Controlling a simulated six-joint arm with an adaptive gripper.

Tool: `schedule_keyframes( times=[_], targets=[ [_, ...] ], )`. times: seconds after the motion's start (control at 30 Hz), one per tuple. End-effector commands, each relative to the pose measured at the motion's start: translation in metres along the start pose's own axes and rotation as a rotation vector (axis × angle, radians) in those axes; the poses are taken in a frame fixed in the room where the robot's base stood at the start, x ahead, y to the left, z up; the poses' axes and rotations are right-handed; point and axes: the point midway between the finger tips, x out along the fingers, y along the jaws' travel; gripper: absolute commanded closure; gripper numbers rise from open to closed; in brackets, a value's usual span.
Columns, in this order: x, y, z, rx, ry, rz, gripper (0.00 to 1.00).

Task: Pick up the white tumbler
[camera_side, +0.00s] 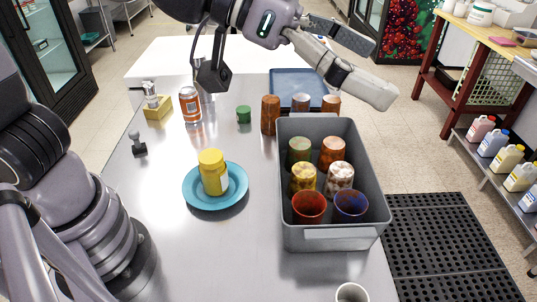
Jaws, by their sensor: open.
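A white tumbler (351,293) stands at the bottom edge of the view, near the front right of the steel table. Only its rim and upper part show; the rest is cut off by the frame. My gripper (377,70) is at the top, above the far end of the grey crate. Its two fingers are spread apart with nothing between them. It is far from the white tumbler, with the crate between them in the picture. A white cup with brown mottling (341,177) sits inside the crate.
The grey crate (326,234) holds several coloured cups. Brown cups (270,115) and a blue tray (285,85) are behind it. A yellow shaker (213,173) stands on a blue plate (196,203). A can (190,105) stands farther back. The table's front middle is clear.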

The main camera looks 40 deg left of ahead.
Motion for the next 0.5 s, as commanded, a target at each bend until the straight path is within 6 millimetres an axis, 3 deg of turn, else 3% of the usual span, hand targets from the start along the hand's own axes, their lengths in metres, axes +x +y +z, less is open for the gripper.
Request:
schedule_keyframes(
  times=[0.03, 0.27, 0.5],
  targets=[
    [0.009, 0.008, 0.011, 0.007, 0.000, 0.019, 0.07],
    [0.036, 0.000, 0.085, 0.004, -0.009, 0.009, 0.07],
    [0.072, -0.006, 0.172, 0.004, -0.015, 0.007, 0.07]
  ],
)
